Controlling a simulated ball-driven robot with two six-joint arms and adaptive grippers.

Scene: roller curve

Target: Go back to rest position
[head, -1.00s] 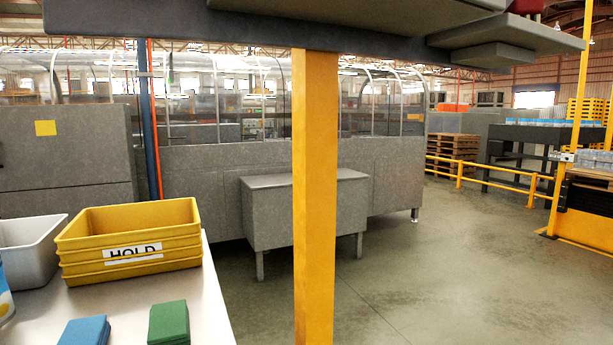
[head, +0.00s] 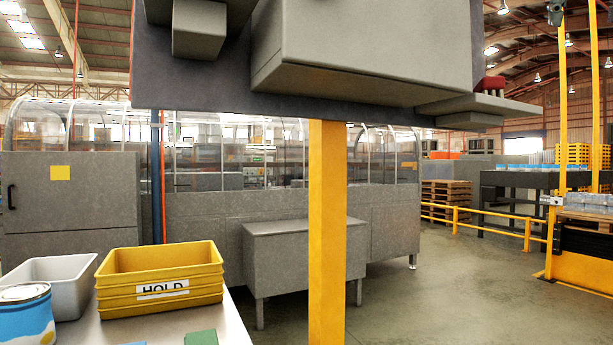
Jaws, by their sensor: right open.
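Neither of my grippers can be made out in the head view. No arm of mine is clearly seen over the table or the floor. The pale work table (head: 236,325) fills the lower left corner. On it stand a stack of yellow trays (head: 160,281) labelled HOLD, a grey tub (head: 60,271) and a blue and white tin (head: 26,314). The top of a green stack (head: 201,338) shows at the bottom edge, with a sliver of blue beside it.
A yellow post (head: 327,230) stands close in front, carrying a large dark panel (head: 240,80) with grey boxes. Behind it are a low grey cabinet (head: 285,252) and a grey machine (head: 210,210). Open floor (head: 440,300) lies right of the post, up to a yellow rail (head: 480,222).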

